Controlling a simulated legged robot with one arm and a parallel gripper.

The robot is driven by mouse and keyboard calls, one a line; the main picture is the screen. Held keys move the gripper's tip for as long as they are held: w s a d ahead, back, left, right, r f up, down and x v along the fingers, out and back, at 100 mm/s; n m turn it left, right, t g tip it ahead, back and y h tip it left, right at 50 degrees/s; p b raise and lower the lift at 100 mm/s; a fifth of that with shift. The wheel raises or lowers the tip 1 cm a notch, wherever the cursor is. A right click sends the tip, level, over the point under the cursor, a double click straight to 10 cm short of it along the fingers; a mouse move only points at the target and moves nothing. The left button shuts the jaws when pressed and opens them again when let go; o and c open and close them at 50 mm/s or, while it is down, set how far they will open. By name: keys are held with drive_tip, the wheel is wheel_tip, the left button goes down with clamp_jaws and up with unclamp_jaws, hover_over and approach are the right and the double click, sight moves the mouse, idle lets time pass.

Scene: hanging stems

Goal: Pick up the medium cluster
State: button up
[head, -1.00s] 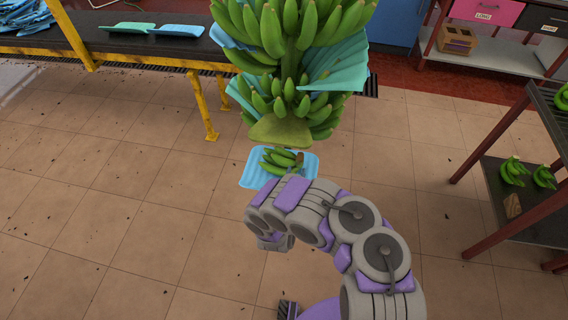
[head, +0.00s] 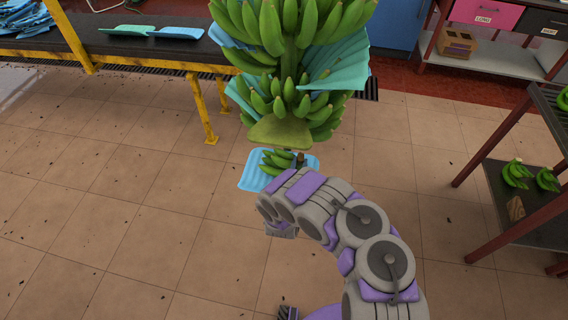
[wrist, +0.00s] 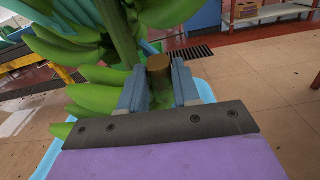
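A large green banana stem (head: 285,60) hangs at the top centre of the head view, with blue sheets between its tiers. Below it, a small green cluster (head: 276,160) shows against a light blue sheet (head: 250,174); I cannot tell which cluster is the medium one. In the wrist view, the two grey-blue fingers of my gripper (wrist: 160,86) stand on either side of a brown-ended stub (wrist: 159,62), very close to it. Green bananas (wrist: 95,98) lie left of the fingers. I cannot tell whether the fingers press on the stub. My arm hides the gripper in the head view.
A dark table with yellow legs (head: 205,110) stands at the back left, holding blue trays (head: 178,32). A rack (head: 500,195) at the right holds several banana clusters (head: 517,172). A cardboard box (head: 456,43) sits on a back shelf. The tiled floor between is clear.

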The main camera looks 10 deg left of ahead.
clamp_jaws()
drive_tip(key=shift+a+r, duration=0.1)
drive_tip(key=shift+r, duration=0.1)
